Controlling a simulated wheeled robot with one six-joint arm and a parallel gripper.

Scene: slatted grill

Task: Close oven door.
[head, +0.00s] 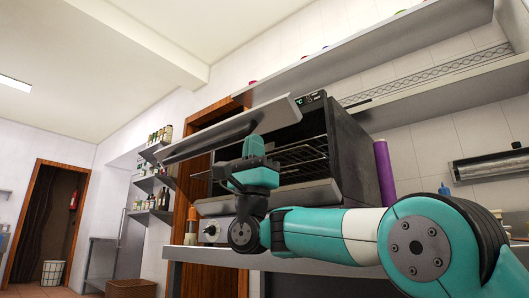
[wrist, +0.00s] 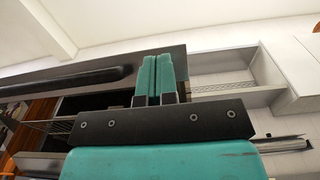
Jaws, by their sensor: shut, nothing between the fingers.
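The oven (head: 352,150) is a dark box on the counter, with wire racks showing inside its open front. Its door (head: 215,131) is a flat panel raised open, sticking out from the oven's top edge and tilted. My gripper (head: 253,144) is shut and empty, with its fingers pointing up at the underside of the door. I cannot tell whether the fingertips touch it. In the wrist view, the closed teal fingers (wrist: 158,78) overlap the dark door (wrist: 110,68), and a black handle bar (wrist: 65,81) lies left of them. The fingers hide part of the door.
The oven stands on a counter (head: 200,254). A purple bottle (head: 384,172) stands to its right. A long wall shelf (head: 370,48) runs above it. Small shelves with jars (head: 153,183) are at the left. Open floor lies at the far left.

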